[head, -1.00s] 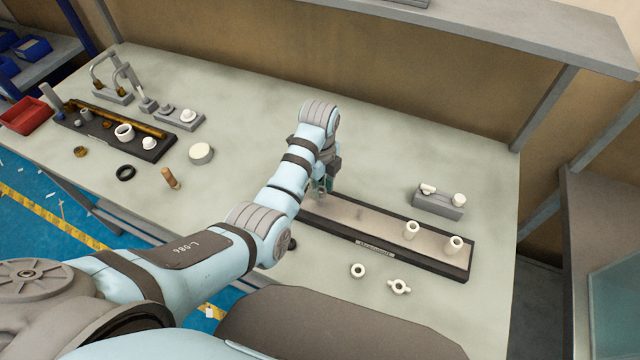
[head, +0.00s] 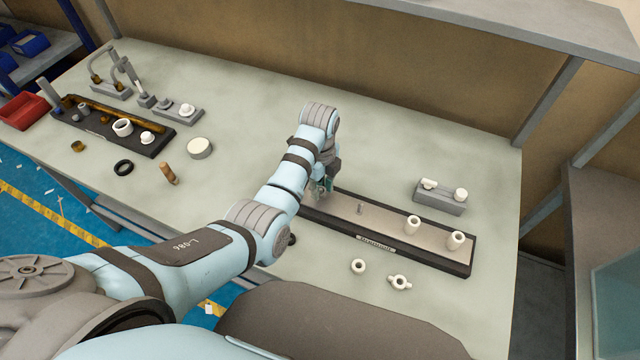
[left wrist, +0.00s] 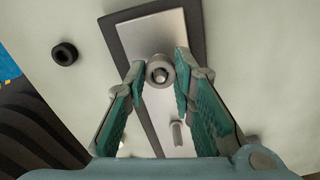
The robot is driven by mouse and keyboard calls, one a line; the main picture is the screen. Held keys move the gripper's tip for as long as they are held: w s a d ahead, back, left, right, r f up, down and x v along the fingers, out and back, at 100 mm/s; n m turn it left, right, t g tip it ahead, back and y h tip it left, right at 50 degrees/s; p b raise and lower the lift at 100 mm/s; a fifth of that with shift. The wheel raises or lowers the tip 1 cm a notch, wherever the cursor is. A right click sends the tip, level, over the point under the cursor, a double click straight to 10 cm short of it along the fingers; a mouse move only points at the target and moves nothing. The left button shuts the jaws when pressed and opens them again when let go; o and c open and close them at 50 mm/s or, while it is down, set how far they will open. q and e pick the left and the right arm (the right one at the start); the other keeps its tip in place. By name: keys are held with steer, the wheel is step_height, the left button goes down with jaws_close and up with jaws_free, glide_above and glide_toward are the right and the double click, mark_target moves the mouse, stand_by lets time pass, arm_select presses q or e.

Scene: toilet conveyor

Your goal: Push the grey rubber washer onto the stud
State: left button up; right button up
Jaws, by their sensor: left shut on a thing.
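The grey washer (left wrist: 151,68) is a round ring between the two fingertips of my left gripper (left wrist: 160,72) in the left wrist view. The gripper is shut on it. A pale round stud end (left wrist: 159,76) shows inside the ring, but I cannot tell how far down the ring sits. In the head view my left gripper (head: 322,188) is over the left end of the long board (head: 385,224), and the washer is hidden there. A second, bare stud (head: 359,208) stands on the board; it also shows in the left wrist view (left wrist: 176,134). My right gripper is not in view.
Two white fittings (head: 413,225) stand on the board's right part. White parts (head: 399,283) lie in front of it. A grey block (head: 440,196) stands behind. A black ring (left wrist: 64,54) lies beside the board. A dark rack (head: 110,128) is at the left.

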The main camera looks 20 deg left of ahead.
arm_select(q)
steer(key=shift+f+b, duration=0.45)
steer(key=shift+f, duration=0.45)
steer(key=o, duration=0.9)
step_height(320, 180, up, 8)
steer(key=shift+f, duration=0.25)
steer(key=shift+f, duration=0.1)
